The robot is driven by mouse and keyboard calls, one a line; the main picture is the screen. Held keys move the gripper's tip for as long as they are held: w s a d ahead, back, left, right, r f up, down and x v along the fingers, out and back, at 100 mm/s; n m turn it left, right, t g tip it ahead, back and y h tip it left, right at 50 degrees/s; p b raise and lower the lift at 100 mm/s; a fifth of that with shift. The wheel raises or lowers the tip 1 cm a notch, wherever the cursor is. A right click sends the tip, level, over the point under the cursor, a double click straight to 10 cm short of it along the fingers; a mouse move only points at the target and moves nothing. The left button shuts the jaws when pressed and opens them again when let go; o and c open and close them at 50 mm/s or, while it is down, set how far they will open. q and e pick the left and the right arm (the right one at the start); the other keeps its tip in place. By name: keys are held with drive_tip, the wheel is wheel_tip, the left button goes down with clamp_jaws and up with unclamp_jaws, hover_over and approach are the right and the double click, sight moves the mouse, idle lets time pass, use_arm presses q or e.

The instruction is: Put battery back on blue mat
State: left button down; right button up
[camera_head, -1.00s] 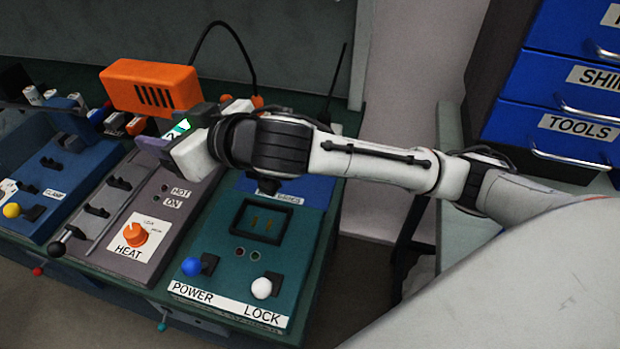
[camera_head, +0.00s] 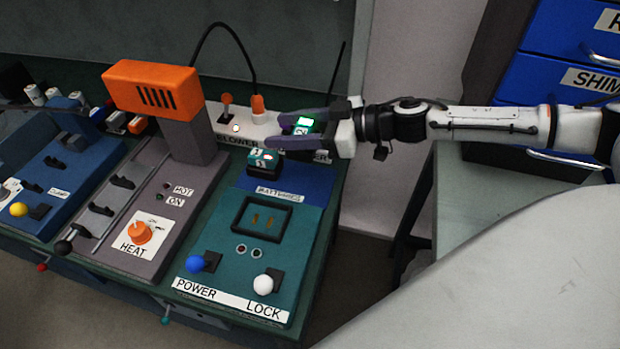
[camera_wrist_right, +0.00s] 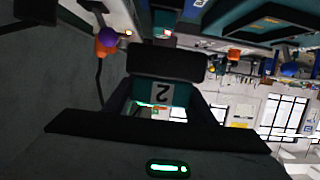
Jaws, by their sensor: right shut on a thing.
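My right gripper (camera_head: 285,131) is shut on a teal battery marked 2 (camera_wrist_right: 160,93), with dark fingers on both sides of it in the wrist view. The gripper hangs above the back part of the blue mat (camera_head: 312,182), and the held battery is mostly hidden by the fingers in the head view. Another dark teal battery (camera_head: 262,161) with a small red light stands on the mat's left part, close below the fingertips. The mat carries a batteries label. My left gripper is not in view.
The orange blower (camera_head: 153,88) stands to the left on its grey post. Behind the mat are a blower switch strip (camera_head: 237,127) and an orange plug with a black cable. The teal power panel (camera_head: 235,262) with an empty framed slot lies in front. The mat's right part is clear.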

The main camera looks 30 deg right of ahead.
drive_tip(key=shift+s+d+f, duration=0.15)
drive_tip(key=shift+d+f, duration=0.1)
drive_tip(key=shift+d, duration=0.2)
wheel_tip(320, 180, down, 4)
drive_tip(key=shift+f+b, duration=0.25)
drive_tip(key=shift+b, duration=0.85)
wheel_tip(320, 180, down, 4)
drive_tip(key=shift+f+b, duration=0.2)
drive_tip(key=shift+b, duration=0.35)
drive_tip(key=shift+f, duration=0.25)
drive_tip(key=shift+f, duration=0.1)
drive_tip(key=o, duration=1.5)
drive_tip(key=shift+c, duration=0.2)
